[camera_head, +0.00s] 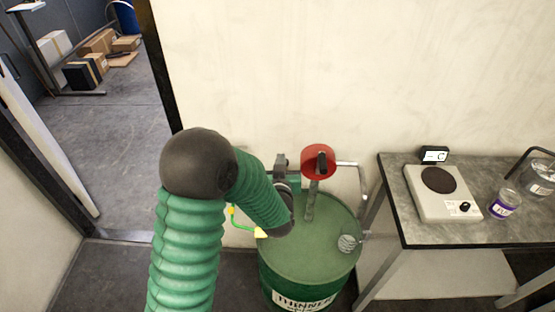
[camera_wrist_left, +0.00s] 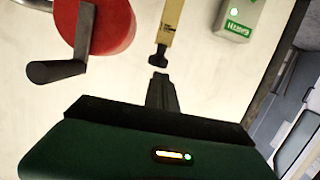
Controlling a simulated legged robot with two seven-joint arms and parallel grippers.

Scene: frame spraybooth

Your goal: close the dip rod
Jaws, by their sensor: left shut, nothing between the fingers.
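A yellow bar (camera_wrist_left: 172,22) with a black lower end hangs just beyond my fingers in that view. I cannot tell for sure which part is the dip rod. My left gripper (camera_head: 281,159) is shut and empty, left of the red wheel and apart from it. Its dark fingers show in the wrist view (camera_wrist_left: 160,92). My right gripper is out of view.
A pale wall rises close behind the drum. An open doorway with boxes (camera_head: 98,50) lies left.

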